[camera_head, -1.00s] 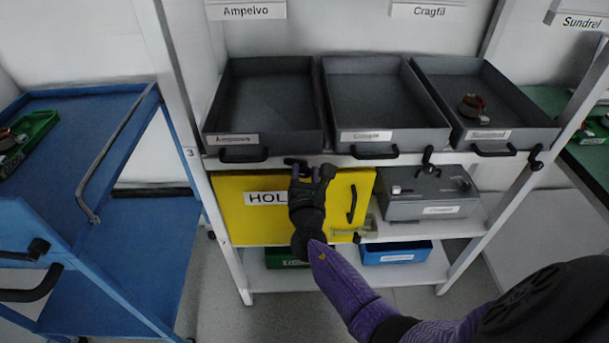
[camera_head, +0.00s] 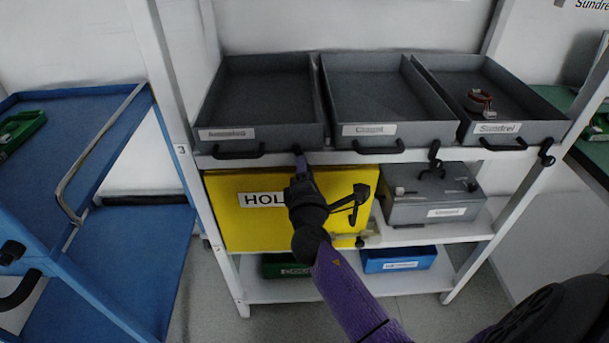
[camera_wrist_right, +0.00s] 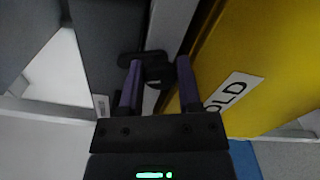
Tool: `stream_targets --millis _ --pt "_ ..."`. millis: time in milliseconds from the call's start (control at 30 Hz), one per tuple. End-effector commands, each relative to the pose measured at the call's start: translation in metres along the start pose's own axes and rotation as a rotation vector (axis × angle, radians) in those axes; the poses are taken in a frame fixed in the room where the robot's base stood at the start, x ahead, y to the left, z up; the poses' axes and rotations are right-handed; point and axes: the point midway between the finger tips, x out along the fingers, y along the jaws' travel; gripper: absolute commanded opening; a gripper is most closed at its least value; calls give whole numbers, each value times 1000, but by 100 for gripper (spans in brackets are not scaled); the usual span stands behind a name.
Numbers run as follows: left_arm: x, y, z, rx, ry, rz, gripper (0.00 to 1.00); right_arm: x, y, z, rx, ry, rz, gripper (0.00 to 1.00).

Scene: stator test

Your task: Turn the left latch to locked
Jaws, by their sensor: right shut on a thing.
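The left latch (camera_head: 297,149) is a small black piece on the white shelf edge, above the yellow HOLD panel (camera_head: 232,222). My right gripper (camera_head: 301,168) reaches up to it from below and is shut on it. The fingers cover most of the latch in the head view. In the right wrist view, the dark latch (camera_wrist_right: 158,72) sits between the two purple fingers of my right gripper (camera_wrist_right: 159,86). How far the latch is turned is hard to tell. My left gripper is not in view.
Three grey trays (camera_head: 225,134) with black front handles stand just above the shelf edge. Two similar black latches are further right (camera_head: 434,158) (camera_head: 546,153). A grey box (camera_head: 405,209) stands right of the yellow panel. A blue cart (camera_head: 130,225) is at left.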

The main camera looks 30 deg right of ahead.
Motion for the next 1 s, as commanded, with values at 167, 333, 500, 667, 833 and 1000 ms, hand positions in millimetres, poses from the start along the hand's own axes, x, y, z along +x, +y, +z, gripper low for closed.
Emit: stream_targets --millis 167,333,500,667,833,1000 --pt "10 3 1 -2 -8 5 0 0 -4 -2 141 0 -4 0" --pt "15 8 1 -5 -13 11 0 0 -4 -1 249 0 -4 0" --pt "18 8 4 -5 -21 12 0 0 -4 -1 327 1 -5 0" --pt "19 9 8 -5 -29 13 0 0 -3 -1 371 0 -5 0" --pt "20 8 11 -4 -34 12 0 0 -3 -1 391 -1 -4 0" --pt "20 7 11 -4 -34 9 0 0 -3 0 395 -1 -5 0"
